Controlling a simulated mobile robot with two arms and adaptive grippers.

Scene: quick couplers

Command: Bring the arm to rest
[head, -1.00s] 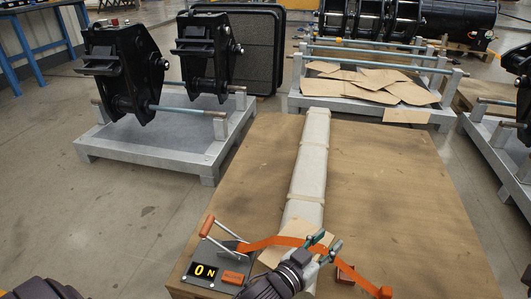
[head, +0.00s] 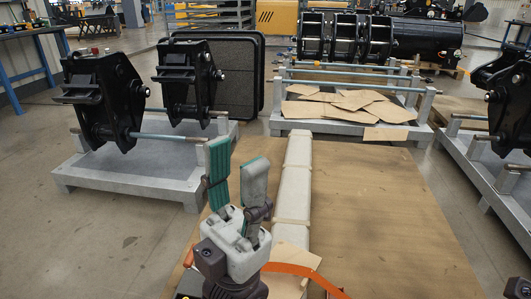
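My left gripper (head: 238,168) stands upright over the near left part of the wooden board, its two green-padded fingers pointing up and apart. It is open, with nothing between the fingers. Its grey body and dark wrist cover part of the board and of the orange strap (head: 292,269). The strap crosses the near end of a long pale wrapped beam (head: 293,185) and runs out of the bottom edge. The gripper is left of the beam in the picture.
The wooden board (head: 385,220) is bare right of the beam. Black couplers (head: 105,100) hang on a grey stand (head: 125,170) at left. A grey rack (head: 345,128) with cardboard sheets (head: 345,104) is behind. Another coupler stand (head: 480,165) is at right.

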